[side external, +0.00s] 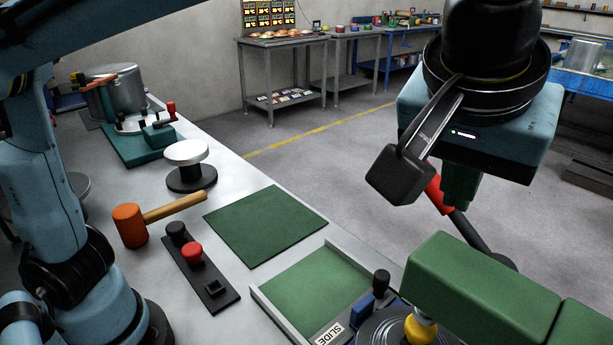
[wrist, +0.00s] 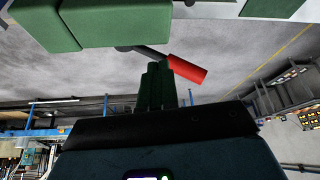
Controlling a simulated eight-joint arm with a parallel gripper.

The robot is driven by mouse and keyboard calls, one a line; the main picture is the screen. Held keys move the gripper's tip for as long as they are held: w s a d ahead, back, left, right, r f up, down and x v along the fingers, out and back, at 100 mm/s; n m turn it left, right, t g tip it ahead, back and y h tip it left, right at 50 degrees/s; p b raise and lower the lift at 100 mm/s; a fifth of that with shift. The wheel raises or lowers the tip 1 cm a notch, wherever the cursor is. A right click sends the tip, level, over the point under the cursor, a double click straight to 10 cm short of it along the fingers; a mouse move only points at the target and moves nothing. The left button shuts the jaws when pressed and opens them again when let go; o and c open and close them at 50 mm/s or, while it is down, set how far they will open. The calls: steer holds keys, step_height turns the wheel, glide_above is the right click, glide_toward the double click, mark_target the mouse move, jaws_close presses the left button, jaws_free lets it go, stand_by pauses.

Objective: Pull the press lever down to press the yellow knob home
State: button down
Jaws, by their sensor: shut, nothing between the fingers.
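The press lever is a dark rod with a red grip (side external: 437,194), raised at a slant from the green press (side external: 480,295) at the lower right. The red grip (wrist: 187,69) also shows in the wrist view, close beside my fingertips. My gripper (side external: 460,190) has dark green fingers, shut and empty, by the upper part of the lever. I cannot tell whether they touch it. The yellow knob (side external: 420,329) stands under the front end of the green press head, its top partly hidden. In the wrist view the press (wrist: 115,24) is at the top.
A blue block with a black knob (side external: 381,283) and a tray marked SLIDE (side external: 328,332) lie left of the press. A green mat (side external: 265,225), a mallet (side external: 130,225) and a strip with red and black knobs (side external: 192,253) lie farther left. Open floor lies behind the lever.

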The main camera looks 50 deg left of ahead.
steer(key=v, duration=1)
steer(key=shift+w, duration=0.1)
steer(key=w+a+f+m+h, duration=0.1)
steer(key=w+a+f, duration=0.2)
steer(key=a+f, duration=0.3)
steer(key=w+a+f, duration=0.4)
steer(key=a, duration=0.4)
steer(key=s+a+f+t, duration=0.1)
steer(key=s+a+f, duration=0.1)
steer(key=a+f, duration=0.6)
steer(key=s+a+f+m+t, duration=0.1)
steer(key=s+a+f, duration=0.2)
steer(key=a+f, duration=0.5)
steer(key=c, duration=1.8)
jaws_free()
steer(key=shift+c, duration=0.2)
